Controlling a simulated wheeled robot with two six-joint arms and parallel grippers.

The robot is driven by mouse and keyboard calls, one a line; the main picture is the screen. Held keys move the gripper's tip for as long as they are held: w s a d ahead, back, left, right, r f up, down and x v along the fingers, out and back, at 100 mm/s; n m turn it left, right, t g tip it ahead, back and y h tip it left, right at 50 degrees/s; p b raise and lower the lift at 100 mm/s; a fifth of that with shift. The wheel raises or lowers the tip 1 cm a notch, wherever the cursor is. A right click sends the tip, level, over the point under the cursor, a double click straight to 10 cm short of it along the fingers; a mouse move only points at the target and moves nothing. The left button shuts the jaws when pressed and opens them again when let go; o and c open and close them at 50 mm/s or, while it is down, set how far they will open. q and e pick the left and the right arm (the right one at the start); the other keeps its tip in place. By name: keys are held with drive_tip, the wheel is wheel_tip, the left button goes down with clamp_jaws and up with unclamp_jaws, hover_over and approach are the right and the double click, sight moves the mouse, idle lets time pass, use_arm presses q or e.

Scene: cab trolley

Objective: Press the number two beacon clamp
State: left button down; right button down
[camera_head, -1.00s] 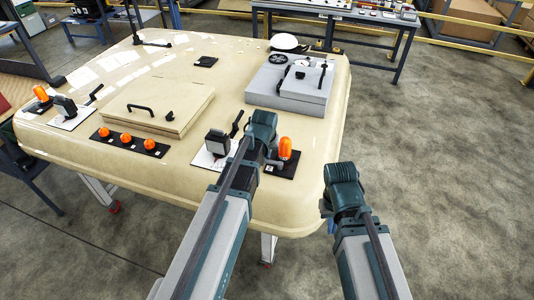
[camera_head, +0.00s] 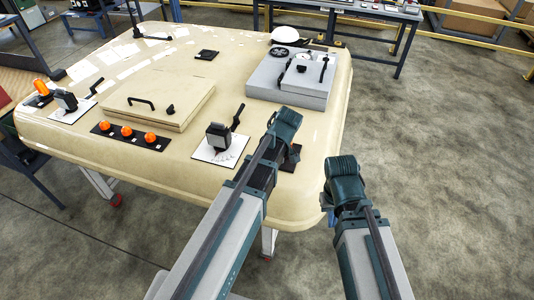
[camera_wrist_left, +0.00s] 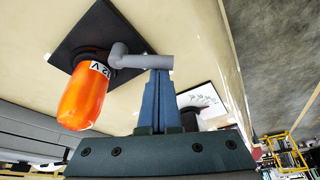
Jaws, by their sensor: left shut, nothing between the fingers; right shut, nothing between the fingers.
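In the left wrist view an orange beacon (camera_wrist_left: 85,95) with a white label, seemingly "12 V", is on a black plate (camera_wrist_left: 95,35). A grey clamp lever (camera_wrist_left: 145,60) runs beside it. My left gripper (camera_wrist_left: 160,75) is shut and empty, its tips at the lever's end; I cannot tell whether they touch. In the head view my left arm hides this beacon and clamp; only part of the black plate (camera_head: 291,160) shows. My right gripper (camera_head: 329,216) is shut and empty, off the panel's front right corner. Another orange beacon (camera_head: 40,87) is at the panel's far left.
The cream panel (camera_head: 150,185) carries a hatch (camera_head: 150,97), a grey box (camera_head: 290,82), several orange buttons on a strip (camera_head: 127,132) and a black lever unit (camera_head: 219,137) left of my left arm. Open floor (camera_head: 440,180) lies to the right.

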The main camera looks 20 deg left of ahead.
use_arm(q)
drive_tip(key=n, duration=0.1)
drive_tip(key=d+n+g, duration=0.1)
drive_tip(key=n, duration=0.1)
drive_tip(key=shift+s+d, duration=0.15)
drive_tip(key=shift+s, duration=0.25)
drive_tip(key=shift+s+d, duration=0.3)
drive_tip(key=shift+d, duration=0.3)
drive_tip(key=a, duration=0.2)
drive_tip(key=a+r+p, duration=0.1)
drive_tip(key=shift+w+a, duration=0.2)
drive_tip(key=shift+a, duration=0.15)
drive_tip(key=w+p+v, duration=0.1)
drive_tip(key=p+v, duration=0.8)
drive_tip(key=shift+s+d+r, duration=0.25)
drive_tip(key=shift+d+r, duration=0.05)
